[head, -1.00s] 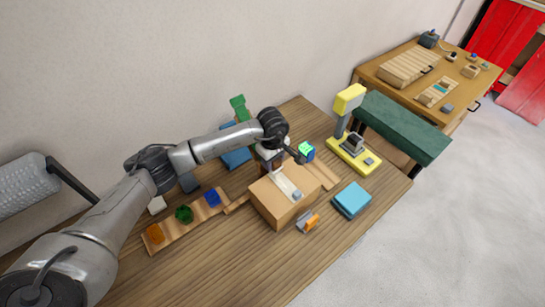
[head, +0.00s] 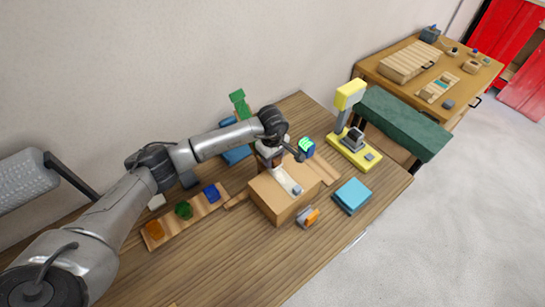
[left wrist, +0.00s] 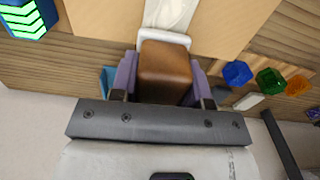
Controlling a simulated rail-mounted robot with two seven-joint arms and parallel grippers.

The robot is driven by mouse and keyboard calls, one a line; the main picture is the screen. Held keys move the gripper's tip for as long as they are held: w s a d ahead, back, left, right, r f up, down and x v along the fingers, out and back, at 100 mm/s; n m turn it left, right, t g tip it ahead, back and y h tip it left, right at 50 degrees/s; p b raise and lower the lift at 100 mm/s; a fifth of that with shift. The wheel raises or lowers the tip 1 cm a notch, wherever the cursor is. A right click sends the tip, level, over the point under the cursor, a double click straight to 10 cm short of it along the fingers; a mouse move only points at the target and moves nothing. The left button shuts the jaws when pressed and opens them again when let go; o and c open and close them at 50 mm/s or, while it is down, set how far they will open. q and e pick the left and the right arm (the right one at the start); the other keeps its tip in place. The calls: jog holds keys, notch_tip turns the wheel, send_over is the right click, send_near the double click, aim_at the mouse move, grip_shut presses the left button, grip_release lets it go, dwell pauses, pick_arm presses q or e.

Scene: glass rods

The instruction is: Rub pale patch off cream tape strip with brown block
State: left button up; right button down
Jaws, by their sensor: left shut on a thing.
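A cream tape strip (head: 287,182) runs along the top of a cardboard box (head: 272,201). It also shows in the left wrist view (left wrist: 172,12), at the top. My left gripper (head: 274,162) is over the far end of the strip. In the left wrist view its purple fingers (left wrist: 160,75) are shut on the brown block (left wrist: 165,68). A white edge (left wrist: 148,37) shows at the block, where the strip ends. I cannot tell whether the block touches the strip. No distinct pale patch can be made out. My right gripper is not in view.
A wooden rack (head: 163,229) with orange, green and blue pieces lies left of the box. A glowing cube (head: 307,148) stands behind it. A yellow device (head: 354,150) and a blue block (head: 352,195) are at right. The front table is largely clear.

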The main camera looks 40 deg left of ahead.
aim_at(278, 167)
pick_arm(q)
jog(key=shift+f+b, duration=0.35)
jog(key=shift+f, duration=0.1)
jog(key=shift+f+b, duration=0.45)
jog(key=shift+f, duration=0.05)
jog(key=shift+d, duration=0.1)
jog(key=shift+s+d, duration=0.25)
jog(key=shift+d, duration=1.05)
jog(key=shift+s+d+f, duration=0.1)
jog(key=shift+s+d, duration=0.1)
jog(key=shift+d, duration=0.6)
jog(key=shift+s+d, duration=0.15)
jog(key=shift+d, duration=0.65)
jog(key=shift+s+d, duration=0.15)
jog(key=shift+d, duration=0.55)
jog(key=shift+s+d, duration=0.15)
jog(key=shift+d, duration=0.55)
